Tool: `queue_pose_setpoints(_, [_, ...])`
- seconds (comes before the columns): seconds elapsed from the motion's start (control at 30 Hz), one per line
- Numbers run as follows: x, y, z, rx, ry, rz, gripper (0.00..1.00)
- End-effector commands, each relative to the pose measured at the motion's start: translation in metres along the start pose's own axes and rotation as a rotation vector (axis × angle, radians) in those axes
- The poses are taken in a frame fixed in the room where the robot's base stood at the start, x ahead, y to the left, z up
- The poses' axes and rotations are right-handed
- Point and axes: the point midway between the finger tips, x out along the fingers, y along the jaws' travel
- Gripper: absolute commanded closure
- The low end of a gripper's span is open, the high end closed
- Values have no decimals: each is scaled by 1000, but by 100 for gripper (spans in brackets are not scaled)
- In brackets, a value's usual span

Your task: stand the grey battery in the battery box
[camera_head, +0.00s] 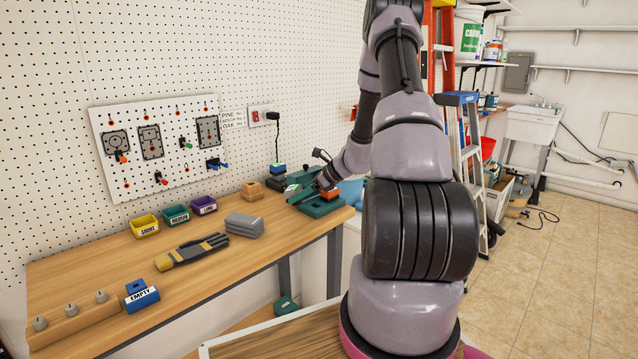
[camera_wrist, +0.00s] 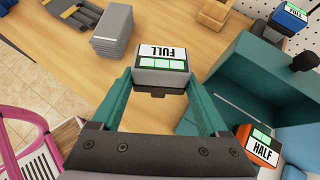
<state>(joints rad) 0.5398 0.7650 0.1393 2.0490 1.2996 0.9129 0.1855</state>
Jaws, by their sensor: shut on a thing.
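My gripper (camera_wrist: 160,88) is shut on the grey battery (camera_wrist: 161,65), which has a white FULL label and green bars. One teal finger lies on each side of it. In the head view the battery's label (camera_head: 292,187) shows small at my gripper, beside a teal box (camera_head: 322,207) at the bench's right end. I take this to be the battery box. In the wrist view its big teal wall (camera_wrist: 262,80) stands right of the battery, apart from it. An orange battery (camera_wrist: 258,146) marked HALF sits at the box. My arm hides part of it in the head view.
A black charger with a blue FULL battery (camera_wrist: 284,20) stands behind. A wooden block (camera_head: 252,190), grey stack (camera_head: 244,224), gloves (camera_head: 192,250), several small bins and a blue EMPTY battery (camera_head: 141,298) lie on the bench (camera_head: 95,265). Bare wood lies left of the held battery.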

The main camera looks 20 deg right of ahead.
Motion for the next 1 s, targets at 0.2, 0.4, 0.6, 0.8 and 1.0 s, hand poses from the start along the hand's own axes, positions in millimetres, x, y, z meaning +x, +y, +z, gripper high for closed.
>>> queue_pose_setpoints(0.2, [-22,-48,-7,179,-171,-276,76])
queue_pose_setpoints(0.4, [-39,-77,-14,249,-245,-428,76])
queue_pose_setpoints(0.6, [-42,-82,-14,257,-255,-451,76])
queue_pose_setpoints(0.8, [-42,-81,-14,255,-253,-449,76])
queue_pose_setpoints(1.0, [-37,-80,-22,257,-251,-448,76])
